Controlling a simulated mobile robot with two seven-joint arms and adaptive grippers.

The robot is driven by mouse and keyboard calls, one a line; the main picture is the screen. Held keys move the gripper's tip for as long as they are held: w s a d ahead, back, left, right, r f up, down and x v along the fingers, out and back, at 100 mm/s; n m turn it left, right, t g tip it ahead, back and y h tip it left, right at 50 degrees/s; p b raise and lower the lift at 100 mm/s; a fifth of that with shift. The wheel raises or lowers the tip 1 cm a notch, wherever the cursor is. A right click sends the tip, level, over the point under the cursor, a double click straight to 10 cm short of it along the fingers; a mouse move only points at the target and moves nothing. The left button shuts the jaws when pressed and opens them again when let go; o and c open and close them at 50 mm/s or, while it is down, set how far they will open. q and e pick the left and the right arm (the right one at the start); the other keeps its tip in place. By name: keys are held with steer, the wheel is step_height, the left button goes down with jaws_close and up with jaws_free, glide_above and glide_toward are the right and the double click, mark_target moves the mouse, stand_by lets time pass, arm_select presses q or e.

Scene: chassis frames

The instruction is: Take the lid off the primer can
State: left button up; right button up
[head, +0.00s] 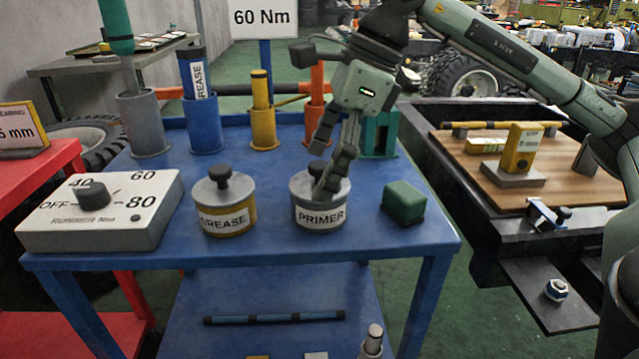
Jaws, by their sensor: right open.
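The primer can (307,215) is a short grey can with a white PRIMER label, standing upright on the blue cart's top. Its grey lid (301,184) sits on it, with a dark round knob (317,168) on top. My right gripper (323,175) reaches down from above and behind the can. It is open, with its dark fingers at the knob and over the lid's right part. The fingers partly cover the lid, and I cannot tell whether they touch the knob. My left gripper is not in view.
A grease can (237,220) with a similar knobbed lid stands left of the primer can. A green block (403,202) lies to its right. A torque dial box (120,230) is at left. Several holders, including a blue grease tube (203,110), line the cart's back edge (235,120).

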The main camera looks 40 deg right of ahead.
steer(key=shift+s+r, duration=0.1)
steer(key=c, duration=1.9)
jaws_close()
